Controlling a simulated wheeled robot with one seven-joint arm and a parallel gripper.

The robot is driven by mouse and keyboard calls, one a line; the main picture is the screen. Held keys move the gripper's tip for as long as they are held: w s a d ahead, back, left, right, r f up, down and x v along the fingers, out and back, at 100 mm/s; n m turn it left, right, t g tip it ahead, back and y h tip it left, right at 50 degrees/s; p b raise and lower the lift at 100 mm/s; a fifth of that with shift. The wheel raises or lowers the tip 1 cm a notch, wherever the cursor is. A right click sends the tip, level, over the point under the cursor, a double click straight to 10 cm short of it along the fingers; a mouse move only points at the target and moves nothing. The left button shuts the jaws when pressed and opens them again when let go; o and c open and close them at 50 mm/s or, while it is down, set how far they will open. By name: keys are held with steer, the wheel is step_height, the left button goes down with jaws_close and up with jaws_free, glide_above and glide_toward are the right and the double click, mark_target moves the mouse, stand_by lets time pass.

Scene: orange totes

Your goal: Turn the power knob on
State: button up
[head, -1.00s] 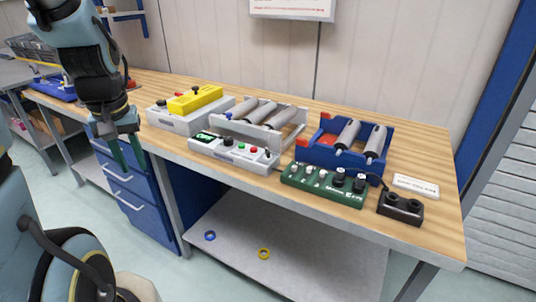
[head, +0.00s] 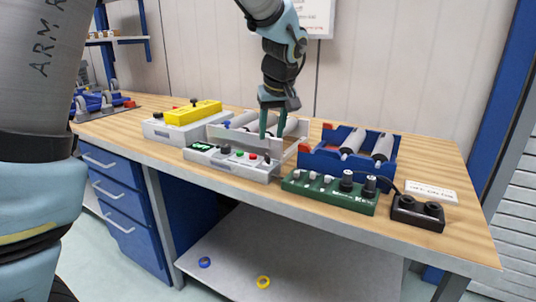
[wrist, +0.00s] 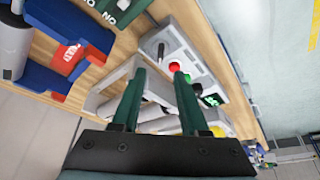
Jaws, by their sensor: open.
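A white control box (head: 230,169) sits at the bench's front edge, with a green-lit display (head: 202,147), a dark knob (head: 226,149), small buttons including a red one (head: 239,154), and a black stick-like control (head: 267,160) at its right end. The box also shows in the wrist view (wrist: 193,58). A green panel (head: 328,195) with several knobs stands to its right. I cannot read which control is labelled power. My gripper (head: 273,136) is open and empty, pointing down above and behind the box. Its green fingers also show in the wrist view (wrist: 158,70), apart from the controls.
A grey roller unit (head: 292,148) stands behind the box, close to my fingers. A yellow-topped unit (head: 193,113) is at left.

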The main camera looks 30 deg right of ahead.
mark_target(267, 155)
steer(key=p+x, duration=0.1)
steer(key=x, duration=0.7)
steer(key=shift+w+f, duration=0.1)
steer(key=shift+f, duration=0.05)
jaws_close()
stand_by(0.3)
